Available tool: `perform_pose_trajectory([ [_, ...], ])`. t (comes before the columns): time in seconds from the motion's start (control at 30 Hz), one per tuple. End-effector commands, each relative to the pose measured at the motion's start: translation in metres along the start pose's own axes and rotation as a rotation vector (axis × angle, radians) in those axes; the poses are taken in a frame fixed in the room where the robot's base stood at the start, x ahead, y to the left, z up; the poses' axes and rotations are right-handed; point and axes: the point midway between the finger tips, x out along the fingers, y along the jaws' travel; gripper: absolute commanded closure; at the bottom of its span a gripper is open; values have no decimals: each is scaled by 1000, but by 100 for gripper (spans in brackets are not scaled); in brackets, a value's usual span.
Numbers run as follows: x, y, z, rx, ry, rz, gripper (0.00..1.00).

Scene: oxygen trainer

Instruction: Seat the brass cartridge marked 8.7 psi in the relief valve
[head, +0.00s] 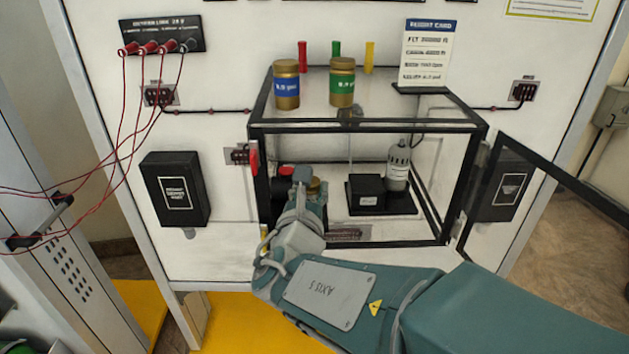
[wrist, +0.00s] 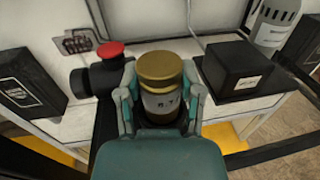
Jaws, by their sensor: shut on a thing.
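My gripper (wrist: 160,88) is shut on a brass cartridge (wrist: 160,68) with a pale grey label. The label's print is too small to read for sure. The cartridge stands about upright between the fingers, over a dark round base that is mostly hidden, and I cannot tell how deep it sits. A black fitting with a red cap (wrist: 108,51), seemingly part of the relief valve, is just left of it.
A blue-banded cartridge (head: 286,85) and a green-banded cartridge (head: 342,83) stand on the chamber's top (head: 400,112). A black box (head: 368,193) and a grey cylinder (head: 398,167) are right of my gripper. The chamber door (head: 506,190) stands open at the right.

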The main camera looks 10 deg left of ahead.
Motion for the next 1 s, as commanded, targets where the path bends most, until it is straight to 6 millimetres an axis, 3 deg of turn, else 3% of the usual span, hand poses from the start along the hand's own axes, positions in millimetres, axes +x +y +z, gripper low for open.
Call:
perform_pose_trajectory([
  [0.57,0,0,-12,0,-1,1,100],
  [0.6,0,0,-12,1,-1,1,34],
  [0.67,0,0,-12,1,-1,1,12],
  [1.0,0,0,-12,0,1,1,12],
])
